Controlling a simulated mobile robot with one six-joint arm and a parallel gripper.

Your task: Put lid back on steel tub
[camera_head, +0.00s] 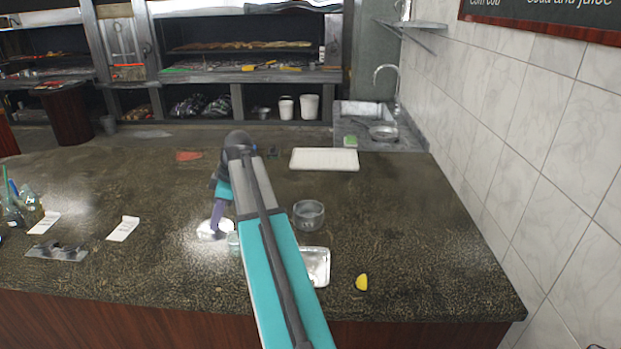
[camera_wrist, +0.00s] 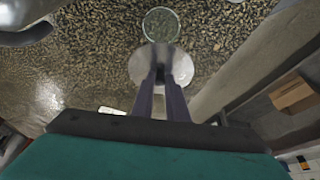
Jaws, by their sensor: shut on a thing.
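My gripper (camera_wrist: 166,68) is shut on the pale, round lid (camera_wrist: 143,68), which lies flat below the fingertips. The lid also shows in the head view (camera_head: 206,231), at the end of my arm, low over the counter; I cannot tell whether it touches the counter. A grey, round, open tub (camera_head: 308,215), which looks like the steel tub, stands on the counter to the right of my arm, apart from the lid. What looks like its side shows at the top left of the wrist view (camera_wrist: 25,38). The grip point itself is partly hidden by the fingers.
A small glassy round container (camera_wrist: 160,25) stands close beside the lid. A shiny metal tray (camera_head: 318,266) and a lemon piece (camera_head: 361,282) lie near the front edge. A white board (camera_head: 324,159) lies behind the tub. The counter (camera_head: 420,235) is clear to the right.

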